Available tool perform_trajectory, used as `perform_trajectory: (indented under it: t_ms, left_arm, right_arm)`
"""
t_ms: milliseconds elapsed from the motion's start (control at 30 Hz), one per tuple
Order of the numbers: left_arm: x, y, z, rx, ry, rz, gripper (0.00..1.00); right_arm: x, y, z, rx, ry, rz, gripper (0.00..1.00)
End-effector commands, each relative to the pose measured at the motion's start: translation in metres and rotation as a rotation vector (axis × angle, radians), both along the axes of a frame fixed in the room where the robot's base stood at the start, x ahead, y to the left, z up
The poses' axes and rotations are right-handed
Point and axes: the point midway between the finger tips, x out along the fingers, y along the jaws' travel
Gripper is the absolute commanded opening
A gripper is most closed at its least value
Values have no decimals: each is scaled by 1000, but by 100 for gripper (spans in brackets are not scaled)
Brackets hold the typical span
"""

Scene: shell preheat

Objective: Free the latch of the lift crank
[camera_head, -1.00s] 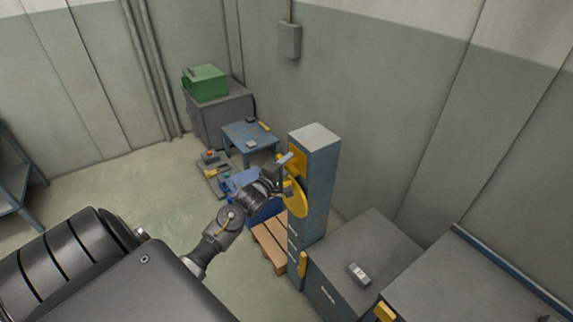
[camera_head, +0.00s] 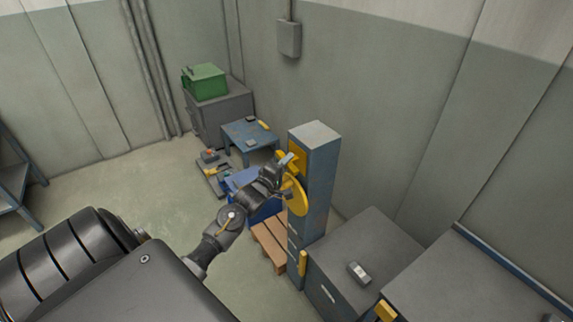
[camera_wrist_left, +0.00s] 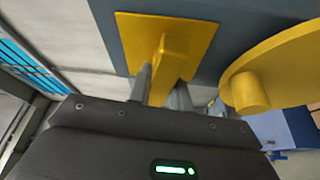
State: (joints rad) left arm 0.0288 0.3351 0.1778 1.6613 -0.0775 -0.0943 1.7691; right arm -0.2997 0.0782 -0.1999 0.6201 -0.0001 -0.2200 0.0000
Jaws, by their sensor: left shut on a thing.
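The blue lift column (camera_head: 318,180) stands right of centre in the head view. The latch is a yellow lever (camera_wrist_left: 172,58) standing out from a yellow plate (camera_wrist_left: 140,30) in the wrist view. The plate also shows on the column in the head view (camera_head: 299,157). My left gripper (camera_wrist_left: 162,92) is shut on the lever, one finger on each side of it. In the head view my left gripper (camera_head: 287,161) hides most of the latch. The yellow crank disc (camera_head: 298,198) sits just below. Its round knob (camera_wrist_left: 247,92) is right of my fingers in the wrist view.
A wooden pallet (camera_head: 268,243) and a blue bin (camera_head: 262,210) lie beside the column. A grey cabinet (camera_head: 362,262) with a small grey object (camera_head: 359,272) stands at the right. A blue table (camera_head: 248,134) is behind. Open floor (camera_head: 140,195) lies to the left.

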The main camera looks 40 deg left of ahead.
Motion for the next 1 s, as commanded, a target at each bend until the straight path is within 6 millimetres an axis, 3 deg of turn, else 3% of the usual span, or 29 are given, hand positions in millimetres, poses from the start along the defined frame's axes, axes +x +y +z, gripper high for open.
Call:
perform_trajectory:
  t_ms: [1000]
  left_arm:
    - [0,1,-5,913,-274,-1,0]
  right_arm:
    - [0,-2,-79,-3,0,1,36]
